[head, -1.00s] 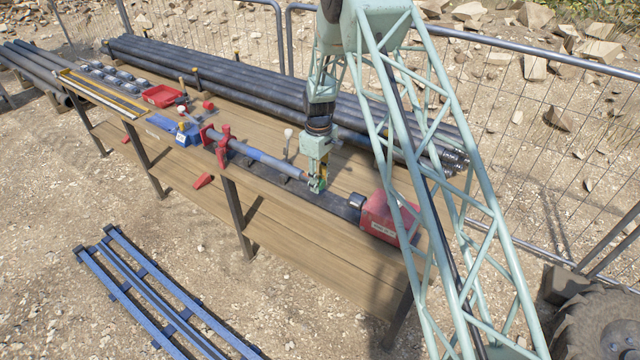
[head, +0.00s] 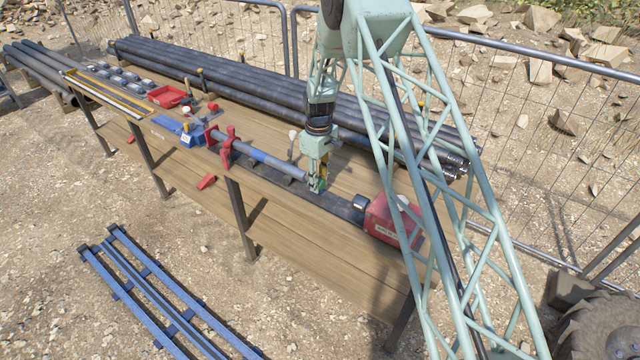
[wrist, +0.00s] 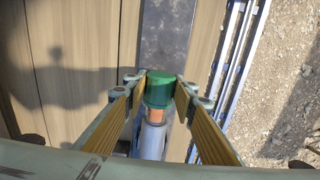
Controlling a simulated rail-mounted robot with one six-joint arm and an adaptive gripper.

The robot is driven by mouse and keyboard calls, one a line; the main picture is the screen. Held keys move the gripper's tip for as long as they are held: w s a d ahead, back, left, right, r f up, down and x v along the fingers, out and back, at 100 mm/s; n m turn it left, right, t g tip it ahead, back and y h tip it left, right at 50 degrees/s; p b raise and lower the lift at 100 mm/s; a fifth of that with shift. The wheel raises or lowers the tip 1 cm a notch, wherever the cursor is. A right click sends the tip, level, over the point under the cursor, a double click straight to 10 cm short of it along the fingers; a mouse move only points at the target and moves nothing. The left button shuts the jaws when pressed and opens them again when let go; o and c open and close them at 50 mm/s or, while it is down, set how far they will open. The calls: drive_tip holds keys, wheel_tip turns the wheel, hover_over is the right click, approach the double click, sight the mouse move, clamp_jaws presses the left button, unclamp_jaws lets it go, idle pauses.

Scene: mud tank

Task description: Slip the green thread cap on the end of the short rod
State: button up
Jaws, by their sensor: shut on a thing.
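The green thread cap (wrist: 161,88) is between the two fingertips of my gripper (wrist: 161,86) in the wrist view. My gripper is shut on it. The short rod (wrist: 152,140) lies right below the cap in that view, with an orange-brown band at its end by the cap. The cap lines up with the rod's end; I cannot tell how far it covers it. In the head view my gripper (head: 317,186) is at the right end of the short rod (head: 270,160), which lies in red clamps (head: 226,147) on the bench. The cap is barely visible there.
A red box (head: 390,222) with a dark round fitting stands right of my gripper on the wooden bench (head: 290,235). A red tray (head: 168,96) and a blue box (head: 190,135) are at the left. Blue rails (head: 165,300) lie on the ground.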

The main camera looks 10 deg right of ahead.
drive_tip(key=shift+w+a, duration=0.7)
drive_tip(key=shift+w, duration=0.05)
idle(0.3)
drive_tip(key=o, duration=0.8)
drive_tip(key=shift+r, duration=0.15)
wheel_tip(320, 180, up, 12)
idle(0.6)
